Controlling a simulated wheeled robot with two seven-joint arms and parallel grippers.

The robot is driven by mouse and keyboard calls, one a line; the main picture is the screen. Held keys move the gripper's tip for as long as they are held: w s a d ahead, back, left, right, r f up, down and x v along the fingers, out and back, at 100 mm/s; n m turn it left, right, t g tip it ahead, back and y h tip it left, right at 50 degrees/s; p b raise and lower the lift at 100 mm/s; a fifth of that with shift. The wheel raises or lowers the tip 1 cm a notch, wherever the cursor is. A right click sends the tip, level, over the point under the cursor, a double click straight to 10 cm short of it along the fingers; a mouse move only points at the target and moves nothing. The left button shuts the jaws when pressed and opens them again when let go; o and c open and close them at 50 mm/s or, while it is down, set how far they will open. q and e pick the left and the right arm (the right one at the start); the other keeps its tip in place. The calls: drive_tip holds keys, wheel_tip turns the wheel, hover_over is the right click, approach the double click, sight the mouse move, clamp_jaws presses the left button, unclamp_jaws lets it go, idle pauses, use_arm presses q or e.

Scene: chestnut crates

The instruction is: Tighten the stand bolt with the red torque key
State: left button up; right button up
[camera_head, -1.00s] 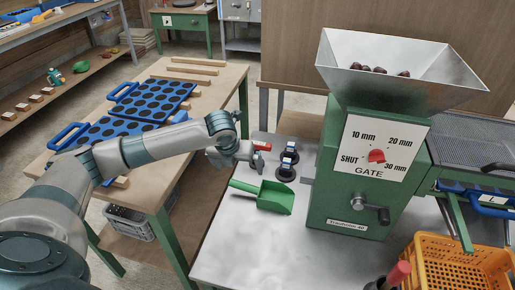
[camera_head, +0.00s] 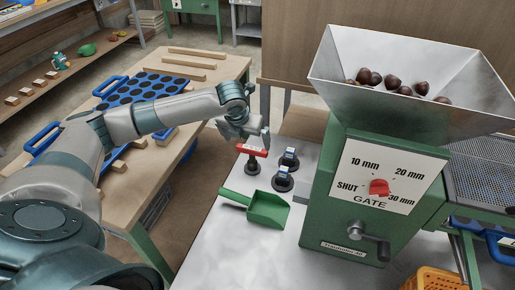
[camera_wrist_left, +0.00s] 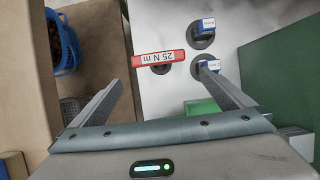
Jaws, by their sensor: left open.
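The red torque key (camera_head: 252,150) stands in a black round holder on the grey metal table. In the left wrist view its red bar (camera_wrist_left: 158,60), marked 25 N m, lies crosswise just beyond my fingertips. My left gripper (camera_head: 248,139) is open and close above the red key. The left wrist view shows its two fingers (camera_wrist_left: 166,85) spread apart with nothing between them. Two blue keys (camera_head: 289,157) (camera_head: 283,178) stand in black holders to the right of the red one. I cannot pick out the stand bolt. My right gripper is not in view.
A green scoop (camera_head: 265,208) lies in front of the holders. The green machine (camera_head: 348,250) with a hopper (camera_head: 440,115) of chestnuts stands to the right. A wooden bench (camera_head: 220,75) with blue trays (camera_head: 140,92) is at left. The grey table front (camera_head: 245,260) is clear.

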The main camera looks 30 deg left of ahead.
sight(251, 153)
use_arm(q)
drive_tip(key=shift+s+r, duration=0.1)
drive_tip(key=shift+r, duration=0.05)
drive_tip(key=x, duration=1.1)
drive_tip(key=shift+w+f, duration=0.25)
drive_tip(key=shift+f, duration=0.1)
drive_tip(key=shift+w+a+f, duration=0.1)
drive_tip(key=shift+w+f, duration=0.05)
drive_tip(key=shift+f, duration=0.1)
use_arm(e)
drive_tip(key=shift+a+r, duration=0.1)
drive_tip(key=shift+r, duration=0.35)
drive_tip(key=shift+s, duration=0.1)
